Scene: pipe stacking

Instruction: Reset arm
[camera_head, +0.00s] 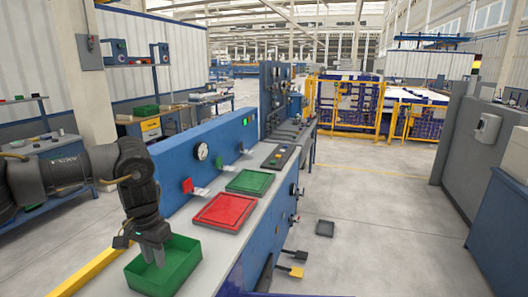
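My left arm (60,172) comes in from the left and bends downward at the wrist. My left gripper (152,258) points down, with its fingertips at or inside the open top of a green bin (185,278). The fingers look close together, but the view is too small to show whether they are apart or shut. No pipe shows in or beside them. The gripper hides part of the bin's inside. My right gripper is not in view.
A red tray (224,212) and a green tray (250,182) lie on the grey-topped workbench (172,222). A blue panel with a gauge (201,151) runs behind them. Floor to the right is mostly clear.

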